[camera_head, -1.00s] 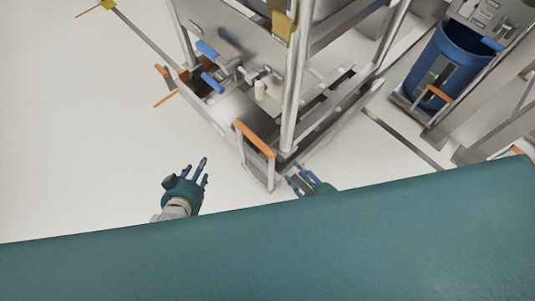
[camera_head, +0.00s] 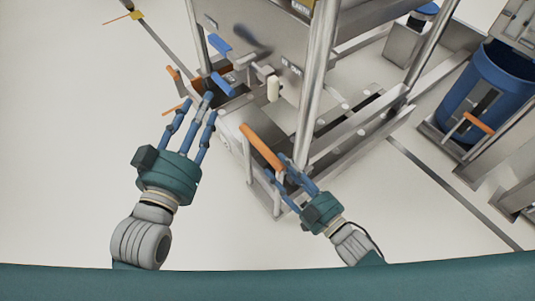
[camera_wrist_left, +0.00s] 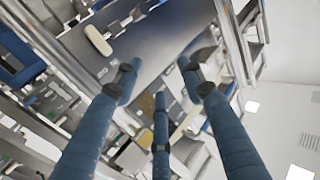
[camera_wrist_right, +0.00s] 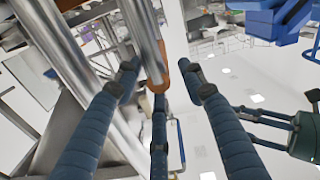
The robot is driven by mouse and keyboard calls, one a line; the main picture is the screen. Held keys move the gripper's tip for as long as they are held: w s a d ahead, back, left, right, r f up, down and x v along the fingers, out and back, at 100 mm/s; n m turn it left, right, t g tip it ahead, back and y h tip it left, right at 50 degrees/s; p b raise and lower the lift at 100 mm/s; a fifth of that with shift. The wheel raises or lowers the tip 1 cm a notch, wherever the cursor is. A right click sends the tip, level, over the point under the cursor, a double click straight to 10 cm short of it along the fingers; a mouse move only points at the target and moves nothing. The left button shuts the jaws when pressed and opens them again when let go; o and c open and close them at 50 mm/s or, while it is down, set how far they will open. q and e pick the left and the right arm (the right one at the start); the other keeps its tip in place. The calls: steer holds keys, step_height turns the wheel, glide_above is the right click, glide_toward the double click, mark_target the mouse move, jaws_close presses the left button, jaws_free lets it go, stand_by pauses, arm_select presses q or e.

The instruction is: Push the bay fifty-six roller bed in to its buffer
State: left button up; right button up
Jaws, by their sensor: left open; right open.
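A low steel roller bed (camera_head: 355,142) sits within a steel frame, with an orange-gripped push handle (camera_head: 262,147) at its near corner. No bay number is readable. My right gripper (camera_head: 280,172) is open at the near side of this handle, fingers very close to it; I cannot tell if they touch. Orange also shows between the fingers in the right wrist view (camera_wrist_right: 156,82). My left gripper (camera_head: 201,105) is open and empty, left of that handle. Its fingers overlap the far-left end of the bed, partly hiding another orange handle (camera_head: 174,74).
A steel post (camera_head: 316,90) rises just beyond the near handle. Blue levers (camera_head: 221,45) and a white knob (camera_head: 273,89) project from the station panel. A blue bin (camera_head: 492,85) stands at the right. The floor at left is clear.

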mark_target(267, 153)
arm_select(q)
step_height(267, 153, up, 9)
steer(key=s+t+h+b, duration=0.1)
steer(key=s+t+h, duration=0.1)
steer(key=t, duration=0.2)
steer(key=shift+d+r+t, duration=0.15)
steer(key=shift+d+t, duration=0.15)
steer(key=shift+d, duration=0.05)
arm_select(e)
steer(key=x, duration=0.7)
steer(key=shift+c, duration=0.5)
arm_select(q)
steer(key=shift+w, duration=0.1)
arm_select(e)
jaws_close()
